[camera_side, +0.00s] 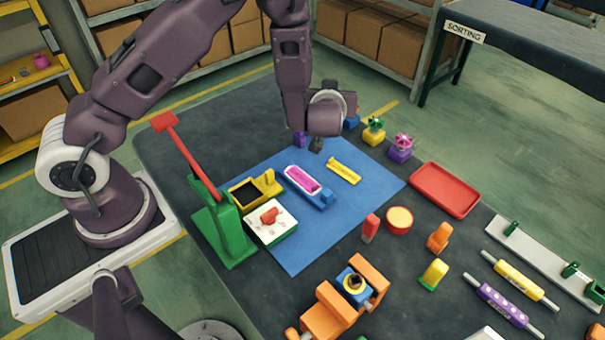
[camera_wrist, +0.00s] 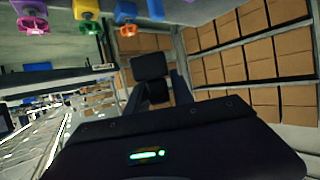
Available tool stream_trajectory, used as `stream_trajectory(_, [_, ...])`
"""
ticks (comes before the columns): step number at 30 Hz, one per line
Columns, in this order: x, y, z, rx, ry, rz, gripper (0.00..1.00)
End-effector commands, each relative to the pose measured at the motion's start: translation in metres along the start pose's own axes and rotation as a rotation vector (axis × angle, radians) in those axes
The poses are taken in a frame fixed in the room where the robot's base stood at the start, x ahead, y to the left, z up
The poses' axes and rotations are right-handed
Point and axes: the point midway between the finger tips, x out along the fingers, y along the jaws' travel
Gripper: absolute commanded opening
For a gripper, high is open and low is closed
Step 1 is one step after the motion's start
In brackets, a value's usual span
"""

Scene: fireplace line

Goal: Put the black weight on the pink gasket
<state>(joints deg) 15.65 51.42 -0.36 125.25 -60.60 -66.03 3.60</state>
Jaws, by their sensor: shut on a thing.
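The black weight (camera_wrist: 148,66) is a small dark block at the fingertips of my gripper (camera_wrist: 158,90) in the wrist view. My gripper is shut on it. In the side view a small dark piece (camera_side: 316,145), seemingly the weight, shows just under my wrist, near the far edge of the blue mat; my fingers are mostly hidden there. The pink gasket (camera_side: 303,178) appears to be the long pink piece lying in a white-rimmed blue holder (camera_side: 326,198) on the mat. The weight is apart from it, farther back.
A yellow strip (camera_side: 344,170) lies right of the gasket on the blue mat (camera_side: 300,245). Left are a yellow tray (camera_side: 270,183), a white box (camera_side: 270,236) and a green stand with a red lever (camera_side: 228,225). Valve blocks (camera_side: 401,148) and a red tray (camera_side: 446,189) stand right.

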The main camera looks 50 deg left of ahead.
Motion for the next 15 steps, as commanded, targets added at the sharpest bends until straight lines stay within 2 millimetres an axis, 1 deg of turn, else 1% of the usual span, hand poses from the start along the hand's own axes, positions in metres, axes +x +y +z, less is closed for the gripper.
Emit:
stream_trajectory(1, [-0.002, -0.011, 0.023, -0.028, -0.004, -0.080, 0.00])
stream_trajectory(3, [-0.009, -0.032, 0.049, -0.076, -0.002, -0.197, 0.00])
stream_trajectory(6, [-0.020, -0.055, 0.072, -0.128, 0.000, -0.311, 0.00])
stream_trajectory(7, [-0.022, -0.060, 0.076, -0.139, 0.001, -0.334, 0.00])
stream_trajectory(10, [-0.026, -0.070, 0.089, -0.159, 0.000, -0.379, 0.00])
stream_trajectory(15, [-0.013, -0.074, 0.125, -0.164, 0.001, -0.394, 0.00])
